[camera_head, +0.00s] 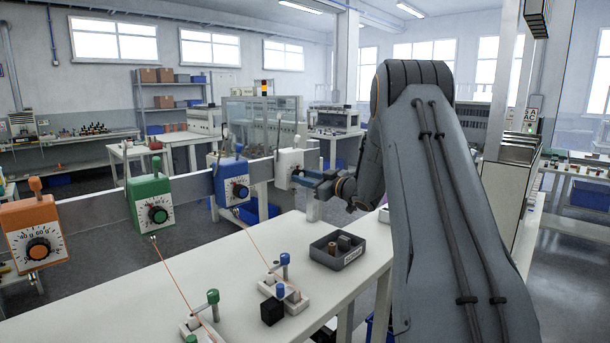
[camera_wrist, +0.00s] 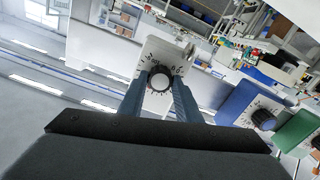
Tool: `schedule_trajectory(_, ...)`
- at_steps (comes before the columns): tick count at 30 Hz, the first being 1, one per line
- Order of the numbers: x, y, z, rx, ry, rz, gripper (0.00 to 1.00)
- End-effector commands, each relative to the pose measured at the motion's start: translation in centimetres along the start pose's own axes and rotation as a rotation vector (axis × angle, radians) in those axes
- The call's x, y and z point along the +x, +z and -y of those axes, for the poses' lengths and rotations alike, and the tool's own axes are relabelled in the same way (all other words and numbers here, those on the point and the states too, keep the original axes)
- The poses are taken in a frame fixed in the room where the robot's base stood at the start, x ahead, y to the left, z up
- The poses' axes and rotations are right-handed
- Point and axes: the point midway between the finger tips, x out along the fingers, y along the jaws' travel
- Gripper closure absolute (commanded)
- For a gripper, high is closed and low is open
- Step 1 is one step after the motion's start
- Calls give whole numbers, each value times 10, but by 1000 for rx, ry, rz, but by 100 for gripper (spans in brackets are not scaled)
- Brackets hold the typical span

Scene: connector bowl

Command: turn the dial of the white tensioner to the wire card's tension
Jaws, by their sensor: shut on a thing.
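The white tensioner (camera_head: 289,163) hangs on the rail at the far right of the row, beside the blue tensioner (camera_head: 231,183). My gripper (camera_head: 296,174) reaches its front from the right. In the wrist view the white tensioner (camera_wrist: 154,55) fills the middle, tilted in the picture. Its black dial (camera_wrist: 161,79) sits between the two blue fingers of my gripper (camera_wrist: 160,85), which are shut on it. Numbers ring the dial but are too small to read surely. I cannot make out a wire card with a readable tension.
Green (camera_head: 150,203) and orange (camera_head: 34,232) tensioners hang further left on the rail (camera_head: 95,208). Below, a white table (camera_head: 230,262) carries a dark grey bin (camera_head: 338,261) with small parts and a black block (camera_head: 271,311). Thin orange wires run down to fixtures with blue and green knobs.

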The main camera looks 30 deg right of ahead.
Motion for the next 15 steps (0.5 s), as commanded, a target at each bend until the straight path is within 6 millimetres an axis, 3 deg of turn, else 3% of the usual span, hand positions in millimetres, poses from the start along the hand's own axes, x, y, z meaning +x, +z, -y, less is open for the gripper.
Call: schedule_trajectory(15,-1,2,-1,134,3,2,92)
